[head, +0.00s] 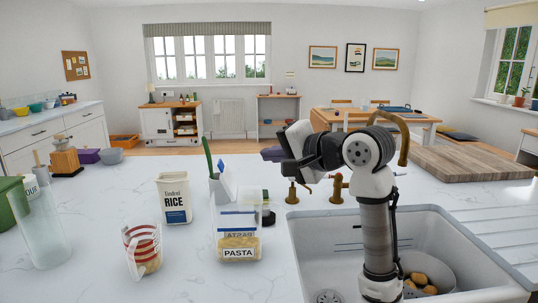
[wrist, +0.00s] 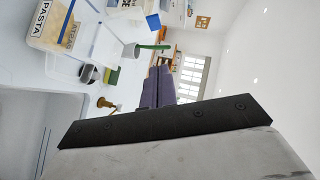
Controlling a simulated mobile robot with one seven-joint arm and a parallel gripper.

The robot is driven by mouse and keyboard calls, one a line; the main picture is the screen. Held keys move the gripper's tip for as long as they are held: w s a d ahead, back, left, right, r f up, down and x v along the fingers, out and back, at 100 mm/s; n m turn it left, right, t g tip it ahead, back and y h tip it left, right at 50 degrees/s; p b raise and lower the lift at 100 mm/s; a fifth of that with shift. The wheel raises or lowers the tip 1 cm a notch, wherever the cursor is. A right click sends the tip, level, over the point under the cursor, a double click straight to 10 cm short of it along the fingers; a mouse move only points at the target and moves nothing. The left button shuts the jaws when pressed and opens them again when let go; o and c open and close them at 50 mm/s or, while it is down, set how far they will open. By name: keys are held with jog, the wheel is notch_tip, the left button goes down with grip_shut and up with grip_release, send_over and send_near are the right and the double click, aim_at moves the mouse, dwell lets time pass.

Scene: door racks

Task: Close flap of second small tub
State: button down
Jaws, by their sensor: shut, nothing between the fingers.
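A clear tub labelled PASTA (head: 238,245) stands on the white counter left of the sink, with pasta in its bottom. A pale flap with a blue edge (head: 228,180) stands up at its top, partly over a green-handled thing behind. The PASTA tub also shows at the upper left of the wrist view (wrist: 48,32). A white RICE tub (head: 175,200) stands behind and to the left; whether it has a flap is unclear. My gripper (wrist: 160,70) is shut and empty, raised over the counter to the right of the PASTA tub and apart from it. Its fingertips are hard to make out in the head view.
A red-striped measuring jug (head: 143,250) stands left of the PASTA tub. A sink (head: 335,225) with brass taps (head: 292,193) lies to the right. A yellow-green sponge (wrist: 112,76) and a dark item lie near the tub. A wooden board (head: 470,160) lies at the far right.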

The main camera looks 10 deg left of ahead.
aim_at(222, 162)
jog(key=p+x, duration=0.1)
jog(key=x, duration=0.2)
jog(key=s+x, duration=0.1)
jog(key=x, duration=0.2)
jog(key=p+x, duration=0.1)
jog(key=x, duration=0.2)
jog(key=shift+s+a+f+p, duration=0.2)
jog(key=shift+a+p, duration=0.15)
jog(key=shift+a, duration=0.2)
jog(key=shift+s+a+f, duration=0.15)
jog(key=shift+a+f, duration=0.25)
jog(key=shift+a, duration=0.3)
